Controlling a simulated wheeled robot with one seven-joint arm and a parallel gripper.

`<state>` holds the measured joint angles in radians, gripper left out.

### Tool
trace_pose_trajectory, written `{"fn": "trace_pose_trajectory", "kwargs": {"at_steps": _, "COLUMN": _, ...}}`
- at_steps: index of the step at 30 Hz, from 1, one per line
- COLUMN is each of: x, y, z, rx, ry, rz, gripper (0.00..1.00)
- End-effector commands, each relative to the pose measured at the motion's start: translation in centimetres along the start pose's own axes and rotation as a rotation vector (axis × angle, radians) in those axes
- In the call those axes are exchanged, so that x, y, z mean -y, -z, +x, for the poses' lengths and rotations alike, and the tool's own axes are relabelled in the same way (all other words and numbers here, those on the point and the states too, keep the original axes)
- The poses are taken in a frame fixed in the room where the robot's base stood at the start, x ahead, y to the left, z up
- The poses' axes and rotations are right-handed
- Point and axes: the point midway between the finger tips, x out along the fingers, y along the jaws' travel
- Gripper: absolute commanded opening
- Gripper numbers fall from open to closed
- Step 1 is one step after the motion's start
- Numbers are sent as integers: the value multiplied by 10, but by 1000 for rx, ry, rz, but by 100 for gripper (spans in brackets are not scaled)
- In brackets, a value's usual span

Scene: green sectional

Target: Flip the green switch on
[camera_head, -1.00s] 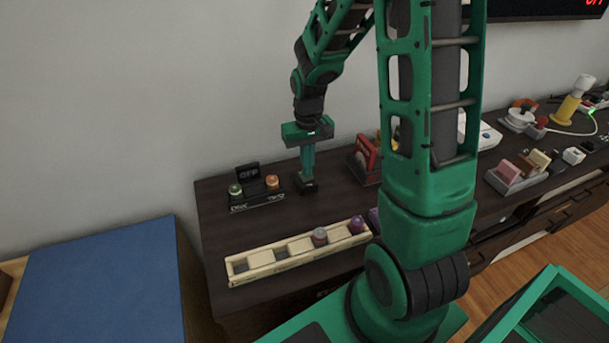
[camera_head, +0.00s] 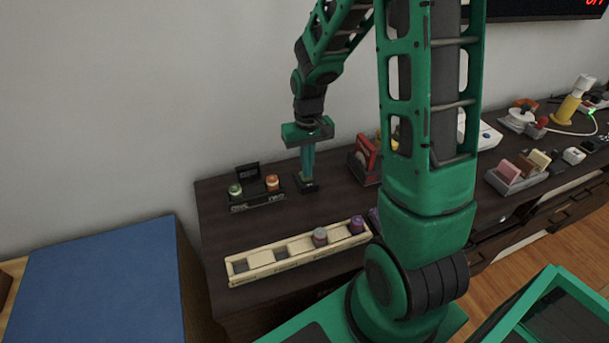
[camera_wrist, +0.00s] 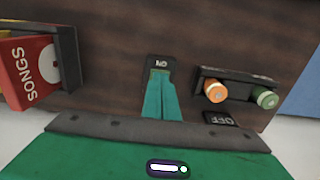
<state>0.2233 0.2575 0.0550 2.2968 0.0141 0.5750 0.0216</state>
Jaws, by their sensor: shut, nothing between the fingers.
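A small dark block (camera_wrist: 161,62) on the dark wooden top carries letters that read as ON upside down in the wrist view. It also shows under the fingers in the head view (camera_head: 308,187). The green fingers of my gripper (camera_wrist: 160,84) are shut and empty, pointing down at this block. A green patch shows just below the letters, but I cannot tell switch from fingertip there, nor whether they touch. In the head view my gripper (camera_head: 307,178) stands upright over the block, which it partly hides.
A black holder (camera_head: 257,206) with green and orange cylinders and a dark sign (camera_head: 248,172) stands left of my gripper. A cream tray (camera_head: 255,270) lies in front. A red item (camera_head: 366,158) stands to the right. The wall is close behind.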

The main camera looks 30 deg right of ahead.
Motion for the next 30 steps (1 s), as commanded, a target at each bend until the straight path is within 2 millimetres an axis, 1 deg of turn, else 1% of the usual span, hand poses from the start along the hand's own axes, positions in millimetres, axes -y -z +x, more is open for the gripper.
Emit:
{"fn": "trace_pose_trajectory", "kwargs": {"at_steps": 27, "x": 0, "y": 0, "z": 12, "rx": 1, "ry": 0, "rz": 0, "gripper": 0}}
{"fn": "trace_pose_trajectory", "kwargs": {"at_steps": 30, "x": 0, "y": 0, "z": 11, "rx": 1, "ry": 0, "rz": 0, "gripper": 0}}
